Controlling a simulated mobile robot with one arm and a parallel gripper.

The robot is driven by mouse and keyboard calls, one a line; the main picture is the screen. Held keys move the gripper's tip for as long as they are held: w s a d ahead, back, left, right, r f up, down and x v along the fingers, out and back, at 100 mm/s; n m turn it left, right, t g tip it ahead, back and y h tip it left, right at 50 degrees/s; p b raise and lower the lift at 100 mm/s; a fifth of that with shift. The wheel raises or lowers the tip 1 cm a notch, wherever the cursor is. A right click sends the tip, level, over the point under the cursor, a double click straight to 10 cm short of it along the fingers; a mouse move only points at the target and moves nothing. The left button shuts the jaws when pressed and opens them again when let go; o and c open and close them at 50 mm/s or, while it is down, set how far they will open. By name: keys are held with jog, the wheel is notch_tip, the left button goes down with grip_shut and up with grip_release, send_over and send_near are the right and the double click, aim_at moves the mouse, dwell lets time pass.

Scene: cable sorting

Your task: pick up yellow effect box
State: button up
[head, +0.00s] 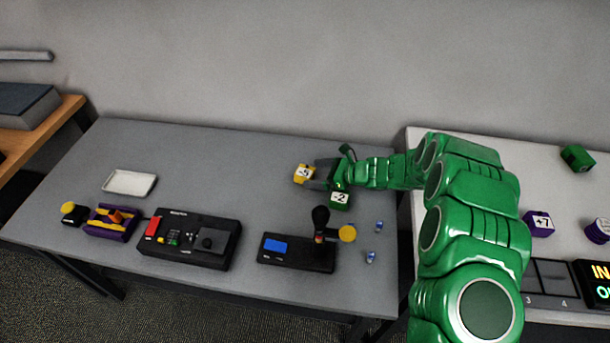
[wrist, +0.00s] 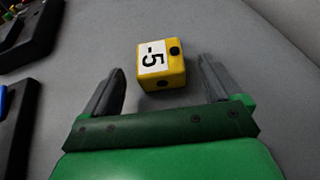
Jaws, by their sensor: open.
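The yellow effect box (head: 304,174) with a "-5" label sits on the grey table toward the back. In the wrist view the yellow box (wrist: 164,65) lies ahead of my gripper, between the lines of the two fingers and close to their tips. My gripper (head: 312,178) is open and low over the table, just right of the box. In the wrist view my gripper (wrist: 161,68) shows both dark fingers apart, with nothing between them. I cannot tell whether a fingertip touches the box.
A green "-2" box (head: 339,201) sits just in front of my gripper. A joystick panel (head: 297,252), a black console (head: 188,238), a purple device (head: 111,222) and a white tray (head: 130,182) stand on the table. The table left of the yellow box is clear.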

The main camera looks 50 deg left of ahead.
aim_at(312, 173)
jog(key=shift+x, duration=2.35)
jog(key=shift+r, duration=0.1)
jog(key=c, duration=1.1)
